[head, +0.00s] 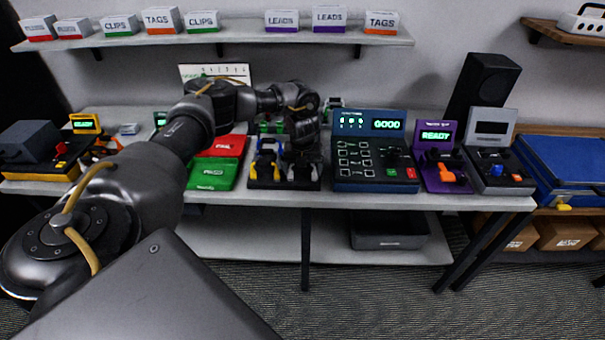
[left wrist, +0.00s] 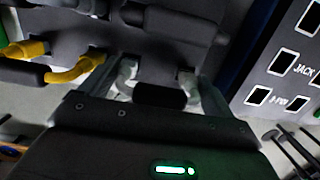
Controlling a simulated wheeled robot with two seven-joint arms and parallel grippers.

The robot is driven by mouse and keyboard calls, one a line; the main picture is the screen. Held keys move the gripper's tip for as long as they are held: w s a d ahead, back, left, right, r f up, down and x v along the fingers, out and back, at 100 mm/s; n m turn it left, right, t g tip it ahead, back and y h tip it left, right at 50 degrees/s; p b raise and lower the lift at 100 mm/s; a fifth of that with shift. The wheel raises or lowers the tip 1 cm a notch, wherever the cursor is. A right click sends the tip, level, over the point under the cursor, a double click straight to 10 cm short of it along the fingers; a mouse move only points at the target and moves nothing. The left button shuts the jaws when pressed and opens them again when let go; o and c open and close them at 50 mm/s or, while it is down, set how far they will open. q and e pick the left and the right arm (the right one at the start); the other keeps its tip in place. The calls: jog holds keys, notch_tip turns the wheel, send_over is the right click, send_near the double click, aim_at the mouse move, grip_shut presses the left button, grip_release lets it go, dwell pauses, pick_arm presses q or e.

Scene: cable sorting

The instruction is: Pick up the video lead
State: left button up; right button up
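A black rack (head: 258,184) on the table holds several leads. A yellow lead (head: 266,150) sits at its left, and it also shows at the left of the left wrist view (left wrist: 75,68). A lead with a dark grip (left wrist: 160,96) and pale grey ends sits in the rack in the left wrist view. No label shows which one is the video lead. My left gripper (head: 303,160) is over the right part of the rack, partly hiding it. Its fingers (left wrist: 165,92) look spread, one on each side of the dark grip, with no clear contact. My right gripper is not in view.
Right of the rack are a blue test console (head: 375,178) reading GOOD, a purple station (head: 436,178) reading READY and a grey station (head: 495,180). Red (head: 228,146) and green (head: 213,174) trays lie left. A shelf (head: 240,38) of labelled boxes hangs above.

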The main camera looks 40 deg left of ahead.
pick_arm(q)
jog(key=shift+r, duration=0.15)
jog(key=shift+r+b, duration=0.2)
jog(key=shift+b, duration=0.15)
notch_tip(320, 180, up, 2)
jog(key=shift+w+r+b, duration=0.1)
jog(key=shift+r+b, duration=0.05)
jog(key=shift+b, duration=0.7)
jog(key=shift+s+d+r+p, duration=0.55)
jog(key=shift+d+r, duration=1.6)
jog(key=shift+d, duration=0.1)
jog(key=shift+s+d+r+p, duration=0.5)
jog(key=shift+d+r, duration=1.7)
jog(key=shift+d, duration=0.1)
jog(key=shift+s+d+r+p, duration=0.55)
jog(key=shift+d+r, duration=1.6)
jog(key=shift+d, duration=0.1)
